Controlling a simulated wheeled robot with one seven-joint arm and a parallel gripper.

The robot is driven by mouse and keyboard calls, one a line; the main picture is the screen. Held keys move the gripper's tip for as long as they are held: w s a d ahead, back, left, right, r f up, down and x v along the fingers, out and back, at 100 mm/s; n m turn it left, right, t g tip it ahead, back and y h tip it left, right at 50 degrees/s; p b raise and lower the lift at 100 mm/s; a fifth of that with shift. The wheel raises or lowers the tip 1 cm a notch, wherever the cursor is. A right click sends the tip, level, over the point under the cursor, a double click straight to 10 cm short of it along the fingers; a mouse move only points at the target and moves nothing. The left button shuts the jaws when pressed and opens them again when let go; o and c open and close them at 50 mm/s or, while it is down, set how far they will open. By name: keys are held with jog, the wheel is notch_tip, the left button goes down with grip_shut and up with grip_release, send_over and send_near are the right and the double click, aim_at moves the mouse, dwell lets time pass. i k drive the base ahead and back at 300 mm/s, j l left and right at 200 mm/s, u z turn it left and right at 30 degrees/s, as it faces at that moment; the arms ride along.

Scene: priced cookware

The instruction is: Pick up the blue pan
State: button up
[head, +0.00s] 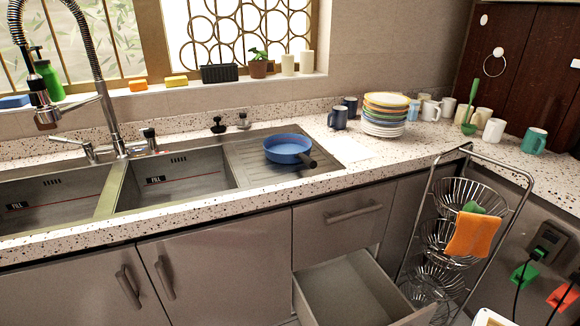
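The blue pan (287,149) sits upright on the ribbed metal drainboard (247,160), right of the sink basins. Its dark handle (303,160) points toward the front right, near the counter's front edge. The pan looks empty as far as its inside shows. My gripper is not in the head view.
A drawer (345,290) below the pan stands open, jutting out from the cabinets. A wire basket rack (455,235) with an orange cloth stands to its right. Stacked plates (384,115) and mugs (337,117) stand right of the pan. A tall faucet (105,100) rises at left.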

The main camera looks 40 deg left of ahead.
aim_at(285, 147)
jog(key=u, duration=1.85)
jog(key=j+z, duration=0.1)
jog(key=z, duration=0.95)
jog(key=k+j, duration=0.2)
jog(key=k, duration=0.2)
jog(key=k+j+z, duration=0.1)
jog(key=k, duration=0.25)
jog(key=k+j, duration=0.25)
jog(key=k, duration=0.15)
jog(key=j+z, duration=0.25)
jog(key=j, duration=0.4)
jog(key=k+j+z, duration=0.1)
jog(key=j+z, duration=0.2)
jog(key=j, duration=0.35)
jog(key=i+j+u, duration=0.1)
jog(key=i+u, duration=0.35)
jog(key=i, duration=0.15)
jog(key=i+l+u, duration=0.1)
jog(key=i+u, duration=0.3)
jog(key=i, duration=0.2)
